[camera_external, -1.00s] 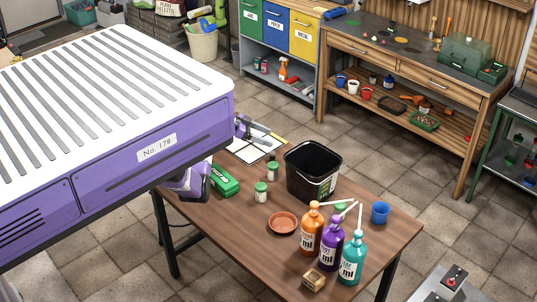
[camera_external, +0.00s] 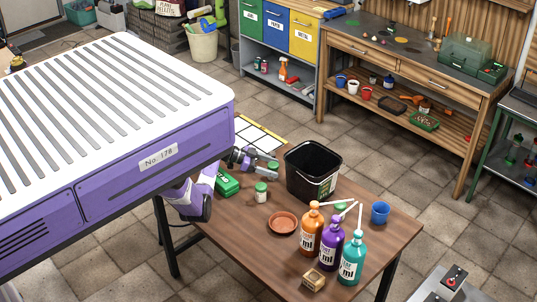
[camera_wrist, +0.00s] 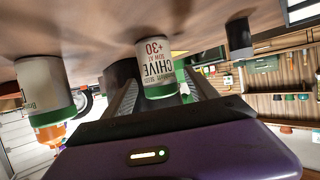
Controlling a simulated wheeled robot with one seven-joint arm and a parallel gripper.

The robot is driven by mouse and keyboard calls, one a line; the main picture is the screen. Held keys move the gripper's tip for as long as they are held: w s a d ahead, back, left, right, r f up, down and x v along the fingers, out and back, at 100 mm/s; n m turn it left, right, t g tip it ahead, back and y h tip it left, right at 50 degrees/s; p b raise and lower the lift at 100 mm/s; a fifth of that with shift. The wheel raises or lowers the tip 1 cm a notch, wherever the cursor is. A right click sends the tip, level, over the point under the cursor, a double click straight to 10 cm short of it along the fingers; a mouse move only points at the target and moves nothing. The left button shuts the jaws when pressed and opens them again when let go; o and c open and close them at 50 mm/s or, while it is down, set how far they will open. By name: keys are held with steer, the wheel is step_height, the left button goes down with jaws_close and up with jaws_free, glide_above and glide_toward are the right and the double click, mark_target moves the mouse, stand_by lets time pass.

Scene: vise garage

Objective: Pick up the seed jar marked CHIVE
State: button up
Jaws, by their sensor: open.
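The CHIVE seed jar (camera_wrist: 156,68) has a white label, red and dark lettering and a green lid. It appears upside down in the wrist view, between the fingers of my gripper (camera_wrist: 162,84). In the external view my gripper (camera_external: 265,165) is low over the table beside the black bucket, with the jar's green lid (camera_external: 273,164) showing at its fingertips. The fingers are open on either side of the jar; I cannot tell whether they touch it. A second green-lidded jar (camera_external: 261,192) stands nearer the camera; it also shows in the wrist view (camera_wrist: 45,92), its label partly readable.
The black bucket (camera_external: 300,178) stands just right of my gripper. A green box (camera_external: 227,183) lies at the left. A terracotta saucer (camera_external: 283,223), pump bottles (camera_external: 331,242) and a blue cup (camera_external: 380,212) are on the table (camera_external: 240,237). The table's front left is clear.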

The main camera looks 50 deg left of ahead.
steer(key=shift+x, duration=1.9)
jaws_close()
